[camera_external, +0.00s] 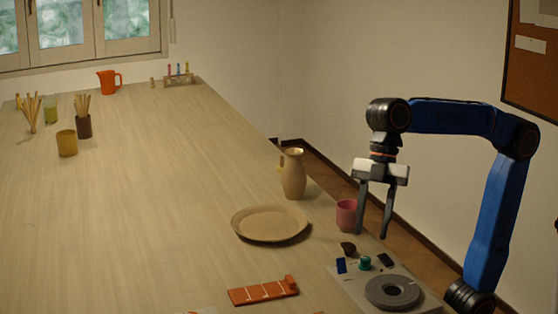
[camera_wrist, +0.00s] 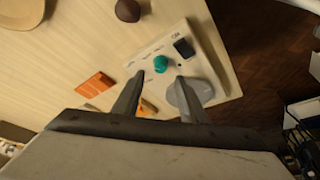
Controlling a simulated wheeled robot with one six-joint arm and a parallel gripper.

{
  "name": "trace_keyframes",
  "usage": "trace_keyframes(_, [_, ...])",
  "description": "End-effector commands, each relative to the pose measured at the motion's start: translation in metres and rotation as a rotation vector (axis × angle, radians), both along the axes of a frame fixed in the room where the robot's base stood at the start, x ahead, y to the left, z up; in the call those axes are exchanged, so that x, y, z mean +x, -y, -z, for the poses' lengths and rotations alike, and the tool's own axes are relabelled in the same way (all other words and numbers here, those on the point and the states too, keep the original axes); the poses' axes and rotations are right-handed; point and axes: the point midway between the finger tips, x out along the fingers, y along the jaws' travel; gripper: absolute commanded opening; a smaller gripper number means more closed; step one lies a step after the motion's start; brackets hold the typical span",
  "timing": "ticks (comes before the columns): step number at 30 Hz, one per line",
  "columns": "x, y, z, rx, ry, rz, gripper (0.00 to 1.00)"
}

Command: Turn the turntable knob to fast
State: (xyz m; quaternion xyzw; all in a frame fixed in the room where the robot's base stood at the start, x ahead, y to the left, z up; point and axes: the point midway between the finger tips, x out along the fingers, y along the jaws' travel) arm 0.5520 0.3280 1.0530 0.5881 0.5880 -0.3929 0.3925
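The turntable unit (camera_external: 345,284) is a pale panel at the table's near right, with a round grey wheel (camera_external: 393,291). Its teal knob (camera_external: 365,263) stands on the panel beside the wheel. In the wrist view the teal knob (camera_wrist: 161,63) has small printed marks around it, too small to read, so I cannot tell its setting. A dark switch (camera_wrist: 184,47) sits near it, by an "ON" marking. My gripper (camera_external: 371,235) is open and empty, pointing down above the panel. In the wrist view its fingertips (camera_wrist: 160,75) appear on either side just below the knob, apart from it.
A pink cup (camera_external: 346,214), a small dark brown object (camera_external: 348,248) and a tan vase (camera_external: 293,174) stand close by. A tan plate (camera_external: 262,223) and an orange slab (camera_external: 262,291) lie to the left. The table's right edge is near; its middle is clear.

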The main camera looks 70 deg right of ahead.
Motion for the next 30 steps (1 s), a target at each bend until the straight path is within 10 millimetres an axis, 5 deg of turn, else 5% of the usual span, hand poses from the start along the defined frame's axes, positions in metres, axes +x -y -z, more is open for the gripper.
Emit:
trace_keyframes(12, [0.0, -0.022, 0.054, -0.001, -0.001, -0.001, 0.39])
trace_keyframes(24, [0.0, -0.025, 0.06, 0.0, 0.0, -0.001, 0.39])
trace_keyframes(30, [0.0, -0.025, 0.06, 0.0, 0.0, 0.0, 0.0])
